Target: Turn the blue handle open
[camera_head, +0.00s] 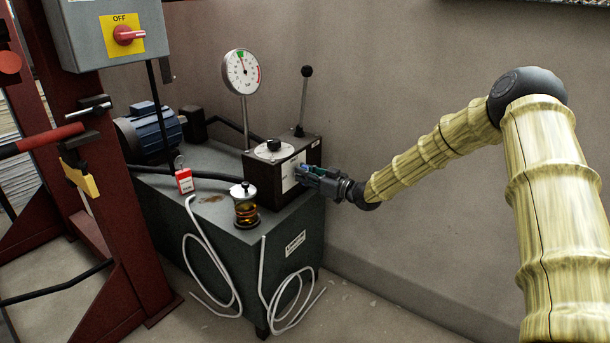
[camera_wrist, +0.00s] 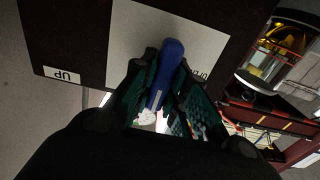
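The blue handle (camera_wrist: 166,75) stands out from a pale plate (camera_wrist: 128,35) on the front of a dark control box (camera_head: 262,180). In the wrist view it lies slightly tilted, with its rounded end up. My gripper (camera_wrist: 166,88) has one dark green finger on each side of the handle, and both fingers appear to press against it. In the head view my gripper (camera_head: 308,172) reaches the box front from the right and hides most of the handle; only a small bit of blue shows there.
The box sits on a grey tank (camera_head: 270,257) with a pressure gauge (camera_head: 241,72), a black-knobbed lever (camera_head: 305,95), a glass filler cup (camera_head: 245,208) and a blue motor (camera_head: 150,132). White hoses hang in front. A dark red frame (camera_head: 120,200) stands left. The wall is behind.

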